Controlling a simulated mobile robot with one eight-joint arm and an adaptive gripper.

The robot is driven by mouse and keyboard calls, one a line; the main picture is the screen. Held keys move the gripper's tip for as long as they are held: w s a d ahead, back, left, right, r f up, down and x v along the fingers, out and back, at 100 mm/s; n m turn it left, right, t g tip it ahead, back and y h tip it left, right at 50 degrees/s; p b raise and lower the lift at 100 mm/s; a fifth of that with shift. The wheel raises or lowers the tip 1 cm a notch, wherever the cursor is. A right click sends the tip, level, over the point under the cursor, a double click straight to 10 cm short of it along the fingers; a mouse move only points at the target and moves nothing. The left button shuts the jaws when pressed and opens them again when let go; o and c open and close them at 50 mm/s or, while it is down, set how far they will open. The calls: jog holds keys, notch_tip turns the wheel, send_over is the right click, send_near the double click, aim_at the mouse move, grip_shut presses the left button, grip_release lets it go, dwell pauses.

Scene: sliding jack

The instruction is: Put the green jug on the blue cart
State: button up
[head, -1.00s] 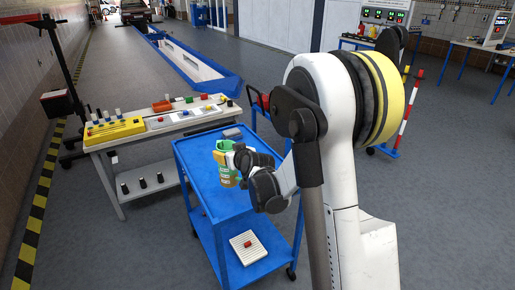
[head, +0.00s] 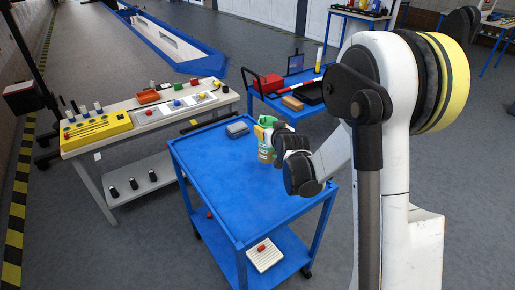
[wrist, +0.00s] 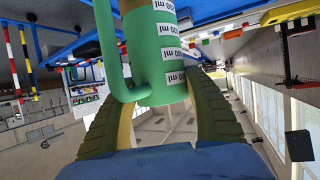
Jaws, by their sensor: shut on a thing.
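The green jug (head: 265,143) with pale volume labels appears over the far right part of the near blue cart's top (head: 235,190) in the head view. I cannot tell whether its base touches the cart. My gripper (head: 281,141) is shut on the jug, reaching it from the right, and partly hides it. In the wrist view the jug (wrist: 158,60) and its handle sit between the two fingers of my gripper (wrist: 165,88).
A grey box (head: 237,129) lies at the near cart's far edge. The rest of its top is clear. A white tray (head: 264,255) is on its lower shelf. A second blue cart (head: 262,92) with a red box stands behind. A workbench (head: 100,140) stands left.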

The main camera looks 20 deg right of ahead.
jog(key=w+a+f+b, duration=0.1)
jog(key=a+f+b, duration=0.1)
jog(key=f, duration=0.4)
jog(key=shift+a+f+b, duration=0.15)
jog(key=shift+a+b, duration=0.2)
jog(key=shift+a, duration=0.5)
jog(key=shift+w+f, duration=0.1)
jog(key=shift+f, duration=0.05)
jog(key=o, duration=1.4)
